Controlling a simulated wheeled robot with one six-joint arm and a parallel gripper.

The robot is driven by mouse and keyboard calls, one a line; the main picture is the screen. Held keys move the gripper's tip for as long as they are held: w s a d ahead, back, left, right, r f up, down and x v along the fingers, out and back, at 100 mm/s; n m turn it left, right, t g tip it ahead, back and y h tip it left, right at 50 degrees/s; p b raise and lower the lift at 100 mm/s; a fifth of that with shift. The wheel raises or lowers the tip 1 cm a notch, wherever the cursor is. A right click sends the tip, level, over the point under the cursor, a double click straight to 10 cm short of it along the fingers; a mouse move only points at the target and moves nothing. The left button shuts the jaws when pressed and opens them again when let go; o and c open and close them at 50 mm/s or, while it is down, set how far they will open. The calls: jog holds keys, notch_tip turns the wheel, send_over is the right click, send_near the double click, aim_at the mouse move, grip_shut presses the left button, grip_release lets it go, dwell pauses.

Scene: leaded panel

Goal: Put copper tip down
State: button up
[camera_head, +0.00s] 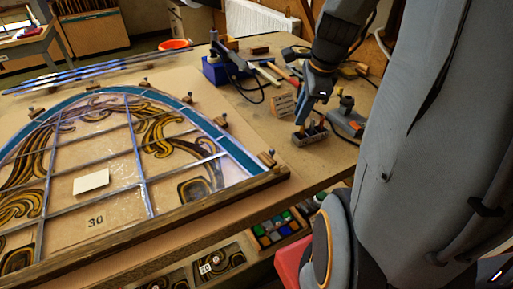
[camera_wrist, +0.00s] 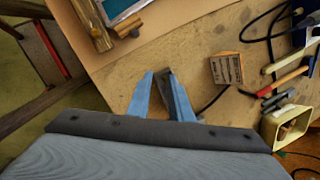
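My gripper (camera_head: 322,96) hangs over the right part of the bench, fingers pointing down. I cannot make out the holder in the wrist view.
A small wooden block with dark markings (camera_head: 283,104) stands left of the holder; the wrist view also shows it (camera_wrist: 226,68). A blue soldering station (camera_head: 217,70), cables and tools lie behind. The leaded panel (camera_head: 93,219) fills the left. Bare bench lies between.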

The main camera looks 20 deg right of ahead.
jog(key=s+a+f+n, duration=0.2)
jog(key=a+n, duration=0.6)
jog(key=n, duration=0.3)
jog(key=s+a+f+n+g, duration=0.1)
jog(key=s+a+f+n, duration=0.1)
jog(key=a+n, duration=0.6)
jog(key=s+n, duration=0.1)
jog(key=n, duration=0.3)
jog(key=shift+s+a+h, duration=0.2)
jog(key=shift+a+h, duration=0.1)
notch_tip(320, 180, down, 2)
jog(key=shift+w+f+g+b, duration=0.15)
jog(key=shift+g+b, duration=0.25)
jog(key=shift+b, duration=0.6)
jog(key=shift+d, duration=0.15)
